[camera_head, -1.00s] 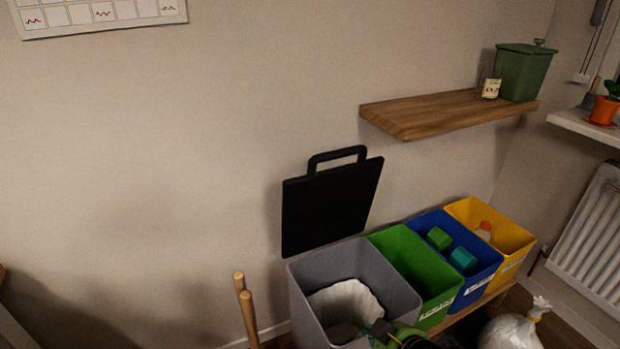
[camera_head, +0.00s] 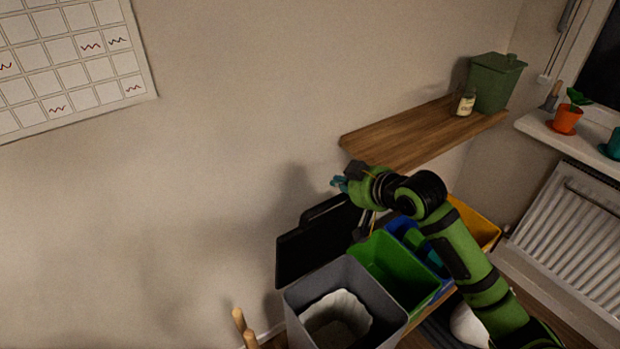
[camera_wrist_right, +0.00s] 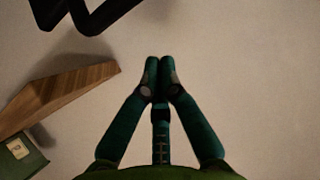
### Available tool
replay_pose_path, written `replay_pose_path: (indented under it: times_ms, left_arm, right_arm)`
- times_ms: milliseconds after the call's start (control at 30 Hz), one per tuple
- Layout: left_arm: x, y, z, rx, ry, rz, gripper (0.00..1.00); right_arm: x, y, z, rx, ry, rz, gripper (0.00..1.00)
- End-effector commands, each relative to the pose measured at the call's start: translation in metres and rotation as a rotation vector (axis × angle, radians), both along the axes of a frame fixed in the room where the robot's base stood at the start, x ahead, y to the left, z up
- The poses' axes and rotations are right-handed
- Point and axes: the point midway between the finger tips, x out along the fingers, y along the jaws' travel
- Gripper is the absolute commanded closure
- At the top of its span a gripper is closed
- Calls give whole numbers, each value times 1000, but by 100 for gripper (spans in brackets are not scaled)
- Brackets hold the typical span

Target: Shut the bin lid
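The black bin lid (camera_head: 305,248) stands open, raised against the wall behind the grey bin (camera_head: 300,302). The bin holds a white liner (camera_head: 352,302). The lid's handle (camera_head: 322,207) is at its top edge; my right arm hides part of the lid's right side. My right gripper (camera_head: 338,183) appears just above the handle's right end; I cannot tell whether it touches. In the right wrist view its fingertips (camera_wrist_right: 160,62) are together with nothing between them, and a black loop, apparently the handle (camera_wrist_right: 95,28), shows at upper left. My left gripper is out of view.
Green (camera_head: 378,262), blue and yellow (camera_head: 478,222) bins stand to the right, partly behind my arm. A wooden shelf (camera_head: 385,140) above holds a green caddy (camera_head: 494,84) and a small tin (camera_head: 465,102). Wooden poles (camera_head: 243,325) stand left of the grey bin.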

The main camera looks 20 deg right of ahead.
Motion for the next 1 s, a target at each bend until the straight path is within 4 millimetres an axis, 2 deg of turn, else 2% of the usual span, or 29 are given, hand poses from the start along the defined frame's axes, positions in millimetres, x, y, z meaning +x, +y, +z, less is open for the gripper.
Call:
replay_pose_path:
  times_ms: [167, 667, 1000]
  left_arm:
    - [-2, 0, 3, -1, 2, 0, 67]
    - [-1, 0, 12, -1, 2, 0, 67]
    - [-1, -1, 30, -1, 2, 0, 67]
  right_arm:
    - [12, 4, -7, 3, 2, -2, 100]
    - [80, 29, -49, 2, 2, 0, 100]
    - [48, 17, -63, -1, 1, -1, 100]
